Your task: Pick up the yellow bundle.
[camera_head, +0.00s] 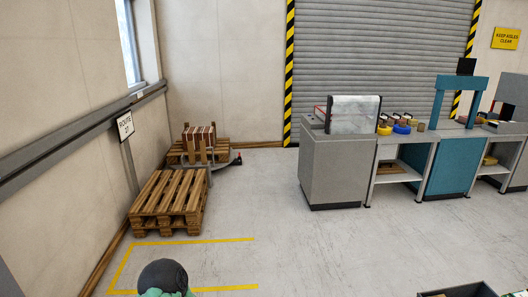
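A small yellow item (385,130), which may be the yellow bundle, lies on the counter just right of the clear-hooded machine. It is small and far off, so I cannot make out its shape. A blue item (402,129) lies close to its right. Another yellowish item (490,160) sits on a lower shelf further right, and I cannot tell what it is. Neither of my grippers can be made out in this view.
The counter has a grey cabinet (327,172) at its left end and a teal arch (459,84) further right. Wooden pallets (170,200) stand by the left wall. A dark open box (460,291) is at the lower right. The floor between is clear.

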